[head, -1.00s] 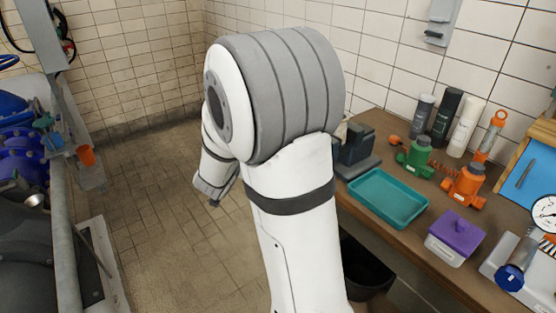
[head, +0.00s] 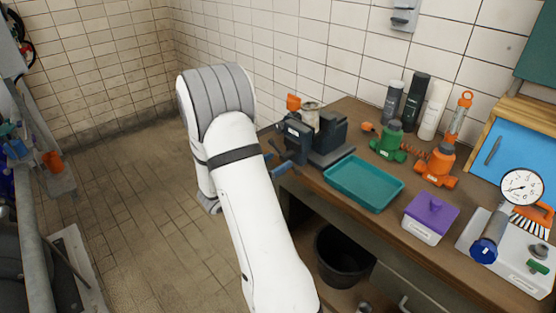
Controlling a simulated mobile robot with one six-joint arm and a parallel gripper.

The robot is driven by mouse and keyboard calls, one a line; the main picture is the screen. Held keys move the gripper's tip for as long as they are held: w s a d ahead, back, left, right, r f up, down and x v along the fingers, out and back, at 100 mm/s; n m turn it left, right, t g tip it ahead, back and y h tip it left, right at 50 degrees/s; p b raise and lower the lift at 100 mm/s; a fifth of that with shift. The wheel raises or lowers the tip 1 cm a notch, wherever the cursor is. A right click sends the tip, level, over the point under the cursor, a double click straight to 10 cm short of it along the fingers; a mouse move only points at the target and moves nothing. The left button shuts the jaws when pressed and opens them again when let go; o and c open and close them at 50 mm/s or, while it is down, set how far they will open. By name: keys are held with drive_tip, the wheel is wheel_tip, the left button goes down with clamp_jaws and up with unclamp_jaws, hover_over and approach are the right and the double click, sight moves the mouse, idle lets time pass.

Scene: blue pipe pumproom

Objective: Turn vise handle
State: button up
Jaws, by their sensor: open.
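The dark blue-grey vise (head: 334,136) stands at the far left end of the workbench in the head view. Its handle (head: 283,167) sticks out on the vise's left side, beyond the bench edge, with a blue grip at its lower end. A pale cylindrical piece (head: 310,114) with an orange part beside it shows at the vise jaws. My arm stands just left of the handle. My gripper (head: 208,203) hangs low behind my arm, left of the vise and apart from it. Only a small grey part of it shows; its fingertips are hidden. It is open.
The workbench (head: 383,220) carries a teal tray (head: 345,190), green and orange valves, spray bottles, a purple-lidded box (head: 431,214) and a gauge (head: 521,187). A black bucket (head: 343,262) sits beneath. Tiled floor left of my arm is clear.

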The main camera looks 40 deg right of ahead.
drive_tip(key=shift+w+d, duration=0.1)
drive_tip(key=shift+d, duration=0.6)
clamp_jaws()
idle(0.4)
